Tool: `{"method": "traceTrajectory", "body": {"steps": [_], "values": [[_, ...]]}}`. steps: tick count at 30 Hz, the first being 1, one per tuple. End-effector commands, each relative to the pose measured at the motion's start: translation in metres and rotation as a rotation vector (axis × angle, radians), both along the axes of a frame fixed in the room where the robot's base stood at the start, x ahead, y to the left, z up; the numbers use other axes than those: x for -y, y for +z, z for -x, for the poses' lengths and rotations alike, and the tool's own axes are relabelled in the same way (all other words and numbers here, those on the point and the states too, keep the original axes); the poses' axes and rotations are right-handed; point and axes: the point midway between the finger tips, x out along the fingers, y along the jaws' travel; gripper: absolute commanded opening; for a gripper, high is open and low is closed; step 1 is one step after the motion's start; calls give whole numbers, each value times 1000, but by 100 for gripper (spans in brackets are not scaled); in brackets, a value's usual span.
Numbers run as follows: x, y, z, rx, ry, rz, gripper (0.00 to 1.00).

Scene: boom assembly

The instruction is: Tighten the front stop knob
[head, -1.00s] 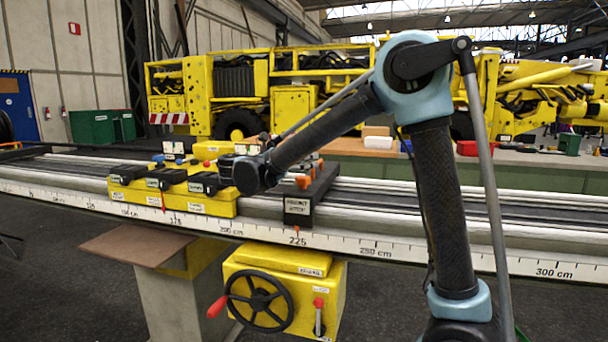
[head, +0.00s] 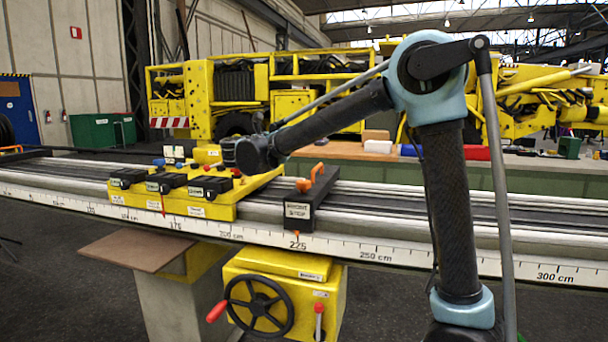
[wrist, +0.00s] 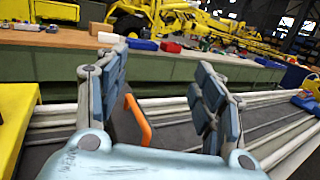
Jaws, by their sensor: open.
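A black stop block (head: 301,214) straddles the rail just above the 225 mark, with a white label too blurred to read surely.
A yellow carriage (head: 190,207) with black clamps sits on the rail left of the stop. A yellow box with a black handwheel (head: 259,305) and a red-tipped lever hangs below. The rail (head: 400,215) right of the stop is clear. A workbench (head: 480,184) stands behind.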

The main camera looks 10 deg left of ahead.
Motion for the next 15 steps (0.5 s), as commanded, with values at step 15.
{"method": "traceTrajectory", "body": {"steps": [15], "values": [[-159, 135, -69, 198, 689, 383, 62]]}}
